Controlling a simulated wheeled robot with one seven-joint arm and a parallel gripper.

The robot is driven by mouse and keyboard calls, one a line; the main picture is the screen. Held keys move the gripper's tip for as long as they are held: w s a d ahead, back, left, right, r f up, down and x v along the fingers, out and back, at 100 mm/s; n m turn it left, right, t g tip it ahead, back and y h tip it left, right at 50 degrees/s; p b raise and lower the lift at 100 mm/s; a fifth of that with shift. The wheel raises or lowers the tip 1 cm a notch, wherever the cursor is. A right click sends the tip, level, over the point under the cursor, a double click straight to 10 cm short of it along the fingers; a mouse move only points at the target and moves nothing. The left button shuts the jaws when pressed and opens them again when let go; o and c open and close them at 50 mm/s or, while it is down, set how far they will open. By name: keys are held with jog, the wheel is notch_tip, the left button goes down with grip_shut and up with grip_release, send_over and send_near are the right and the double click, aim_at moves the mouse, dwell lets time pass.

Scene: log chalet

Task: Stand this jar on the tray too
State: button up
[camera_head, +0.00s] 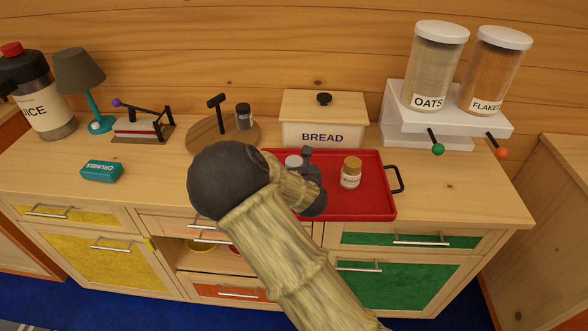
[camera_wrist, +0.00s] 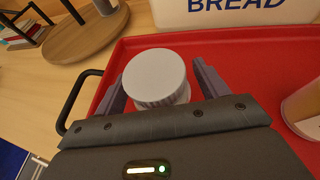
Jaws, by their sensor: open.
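The red tray (camera_head: 350,209) lies on the counter in front of the bread box. A jar with a white lid (camera_head: 293,162) is on the tray's left part, partly hidden by my arm. In the wrist view this white lid (camera_wrist: 157,78) sits between the two fingers of my gripper (camera_wrist: 162,84). The fingers are open, with a gap visible beside the lid; the jar's body is mostly hidden. A jar with a gold lid (camera_head: 351,172) stands upright on the tray to the right. A dark-lidded jar (camera_head: 243,116) stands on the round wooden board (camera_head: 211,134).
The bread box (camera_head: 322,133) stands close behind the tray. A black handle (camera_head: 396,180) sticks out at the tray's right end. The oats (camera_head: 435,66) and flakes (camera_head: 494,70) dispensers stand at the back right. A teal crumbs box (camera_head: 101,171) lies at left. The counter's right end is clear.

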jog(key=shift+r, duration=0.15)
jog(key=v, duration=1.2)
jog(key=shift+d, duration=0.1)
dwell(0.4)
